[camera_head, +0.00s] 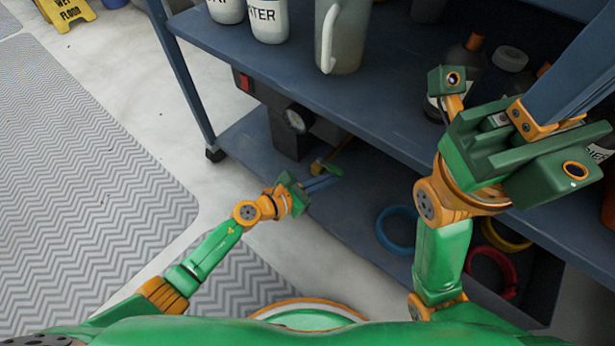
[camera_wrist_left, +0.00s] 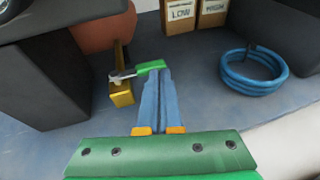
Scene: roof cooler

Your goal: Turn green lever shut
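The green lever (camera_wrist_left: 151,67) sits on a brass valve (camera_wrist_left: 121,90) low on the shelf unit's bottom shelf; its handle points right in the left wrist view. In the head view the lever (camera_head: 333,170) is small, just beyond my left fingertips. My left gripper (camera_wrist_left: 161,75) has its two blue fingers together, their tips right at the handle's near side. I cannot tell whether they touch it; the handle is not seen between them. My left gripper also shows in the head view (camera_head: 328,181). My right gripper (camera_head: 585,60) is raised at the right, its finger gap not readable.
A dark machine with a gauge (camera_head: 295,121) stands beside the valve. A blue hose coil (camera_wrist_left: 253,70) and two labelled boxes (camera_wrist_left: 196,14) are farther off. The upper shelf (camera_head: 380,115) overhangs the valve and carries white containers (camera_head: 268,20), a grey jug (camera_head: 342,40) and bottles.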

